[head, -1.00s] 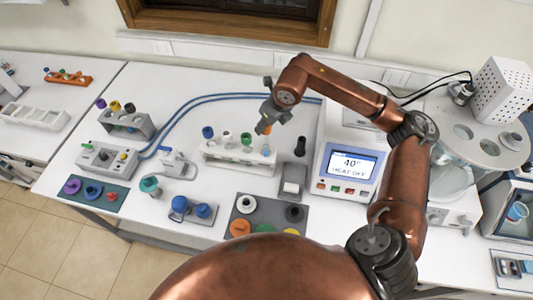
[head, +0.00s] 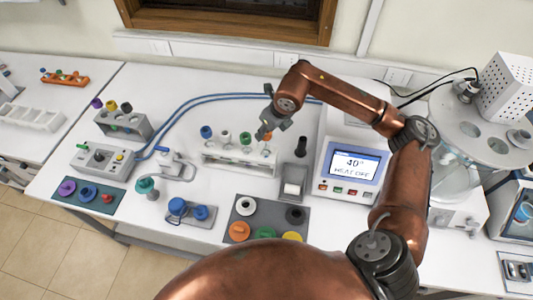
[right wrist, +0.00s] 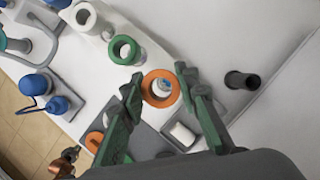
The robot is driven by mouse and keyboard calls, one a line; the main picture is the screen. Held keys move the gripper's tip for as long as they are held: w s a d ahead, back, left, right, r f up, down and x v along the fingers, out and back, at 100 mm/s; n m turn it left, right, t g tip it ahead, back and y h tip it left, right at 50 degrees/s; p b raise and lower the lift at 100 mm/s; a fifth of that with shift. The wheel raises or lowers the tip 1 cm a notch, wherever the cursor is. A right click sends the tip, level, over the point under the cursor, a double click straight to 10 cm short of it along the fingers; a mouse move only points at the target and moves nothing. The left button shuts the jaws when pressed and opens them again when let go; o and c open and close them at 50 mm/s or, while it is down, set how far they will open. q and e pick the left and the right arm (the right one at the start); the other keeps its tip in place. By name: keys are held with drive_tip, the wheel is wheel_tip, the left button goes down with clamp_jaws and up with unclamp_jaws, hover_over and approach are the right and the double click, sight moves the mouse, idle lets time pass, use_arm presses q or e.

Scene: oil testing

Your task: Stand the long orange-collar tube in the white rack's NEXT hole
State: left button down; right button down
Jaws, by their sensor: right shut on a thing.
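The white rack (head: 224,162) stands in the middle of the bench with a row of collared tubes. From the left they are a blue-collar tube (head: 206,132), a pale grey-collar tube and a green-collar tube (head: 246,139). The orange-collar tube (right wrist: 159,88) is at the right end of this row; its lower part is hard to make out. My right gripper (right wrist: 159,93) is shut on it, with a finger on each side of the collar. In the head view my right gripper (head: 263,132) is over the rack's right end. My left gripper is not in view.
A heater with a "40° HEAT OFF" display (head: 352,165) stands close right of the rack. A grey mat (head: 267,216) with coloured discs is in front; a grey rack (head: 126,127) is behind left.

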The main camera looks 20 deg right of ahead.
drive_tip(key=shift+f+b, duration=1.25)
drive_tip(key=shift+f, duration=0.45)
drive_tip(key=shift+f+b, duration=0.5)
drive_tip(key=shift+f, duration=0.15)
drive_tip(key=c, duration=1.4)
unclamp_jaws()
drive_tip(key=shift+r, duration=0.1)
drive_tip(key=shift+r, duration=0.2)
drive_tip(key=v, duration=1.1)
drive_tip(key=shift+s+r, duration=0.2)
drive_tip(key=shift+r, duration=0.05)
